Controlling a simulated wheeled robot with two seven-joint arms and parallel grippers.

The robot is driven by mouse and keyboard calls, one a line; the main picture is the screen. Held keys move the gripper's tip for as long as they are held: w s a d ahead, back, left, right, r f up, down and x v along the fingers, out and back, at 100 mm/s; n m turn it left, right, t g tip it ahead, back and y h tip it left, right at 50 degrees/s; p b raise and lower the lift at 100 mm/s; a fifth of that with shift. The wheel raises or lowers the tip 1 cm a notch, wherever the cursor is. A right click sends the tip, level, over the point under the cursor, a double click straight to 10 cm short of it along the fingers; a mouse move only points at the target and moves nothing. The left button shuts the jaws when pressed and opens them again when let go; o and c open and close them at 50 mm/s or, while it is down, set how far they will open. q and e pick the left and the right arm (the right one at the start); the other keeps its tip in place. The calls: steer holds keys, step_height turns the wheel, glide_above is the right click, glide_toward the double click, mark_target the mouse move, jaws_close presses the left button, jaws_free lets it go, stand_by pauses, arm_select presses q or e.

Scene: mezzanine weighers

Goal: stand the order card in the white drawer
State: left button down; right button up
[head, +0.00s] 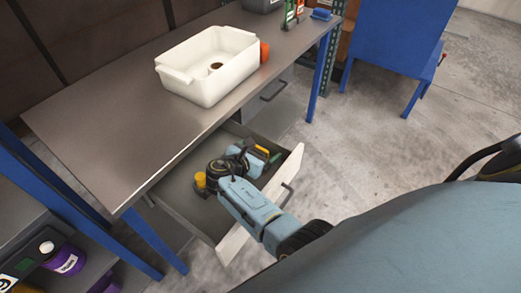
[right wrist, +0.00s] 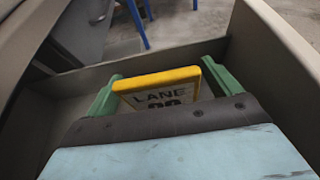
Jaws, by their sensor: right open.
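The white drawer (head: 262,215) is pulled open under the table. My right gripper (head: 262,157) reaches down inside it, toward the far right corner. A yellow-edged card (right wrist: 158,80) marked "LANE" stands roughly upright in the drawer, seen in the right wrist view. Its lower part is hidden by my gripper's body. The open green fingers of my right gripper (right wrist: 160,88) are on either side of the card; I cannot tell whether they touch it. In the head view only a bit of yellow shows between the fingers. My left gripper is not in view.
A white tub (head: 190,85) stands on the grey table (head: 110,95), with an orange item (head: 264,52) beside it. Green and orange cards (head: 293,12) stand at the back. A yellow piece (head: 200,180) shows by my wrist. The drawer walls (right wrist: 270,70) are close around my gripper.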

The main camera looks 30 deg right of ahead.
steer(key=shift+r, duration=0.1)
steer(key=shift+r, duration=0.15)
steer(key=p+v, duration=0.1)
steer(key=v, duration=0.3)
steer(key=shift+a+r+p, duration=0.1)
steer(key=shift+a+p, duration=0.05)
steer(key=shift+p, duration=0.15)
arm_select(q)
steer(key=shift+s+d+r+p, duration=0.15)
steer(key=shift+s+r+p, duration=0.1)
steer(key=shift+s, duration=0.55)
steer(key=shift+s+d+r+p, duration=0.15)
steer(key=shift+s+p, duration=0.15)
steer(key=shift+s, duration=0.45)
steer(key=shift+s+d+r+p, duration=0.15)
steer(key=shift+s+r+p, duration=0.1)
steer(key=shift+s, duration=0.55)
arm_select(e)
steer(key=v, duration=0.7)
steer(key=shift+s+a, duration=0.2)
steer(key=shift+a, duration=0.05)
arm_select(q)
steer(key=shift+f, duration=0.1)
arm_select(e)
steer(key=shift+r, duration=0.15)
